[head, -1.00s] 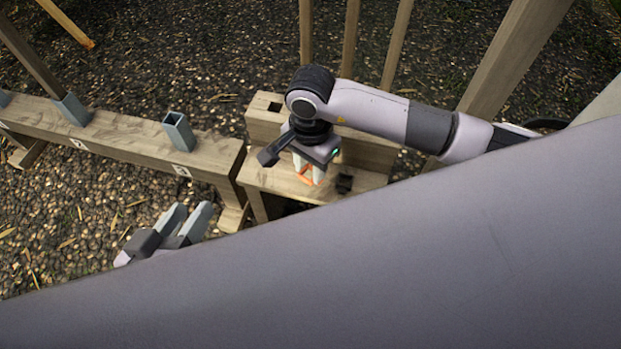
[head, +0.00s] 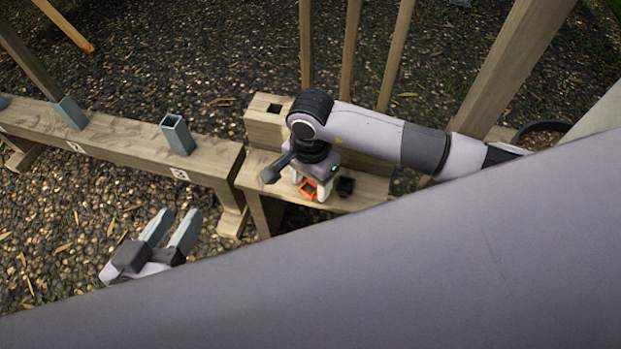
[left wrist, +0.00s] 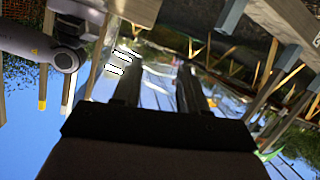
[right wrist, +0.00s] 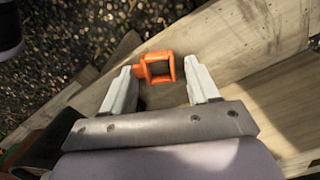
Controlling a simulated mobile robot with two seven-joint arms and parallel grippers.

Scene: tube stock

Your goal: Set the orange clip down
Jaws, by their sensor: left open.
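The orange clip (head: 308,189) is a small square ring with a short tab. In the head view it is at the wooden bench (head: 360,196), between the fingers of my right gripper (head: 310,183). The right wrist view shows the clip (right wrist: 160,68) between the parted fingertips (right wrist: 160,74), its tab close to the left finger and a narrow gap on the other side. The right gripper looks open around it. Whether the clip touches the wood is hard to tell. My left gripper (head: 172,228) is open and empty, low at the left, away from the clip.
A raised wooden block with a square hole (head: 273,107) stands behind. A long rail (head: 120,139) with grey square tubes (head: 177,134) runs left. Wooden posts stand behind the bench.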

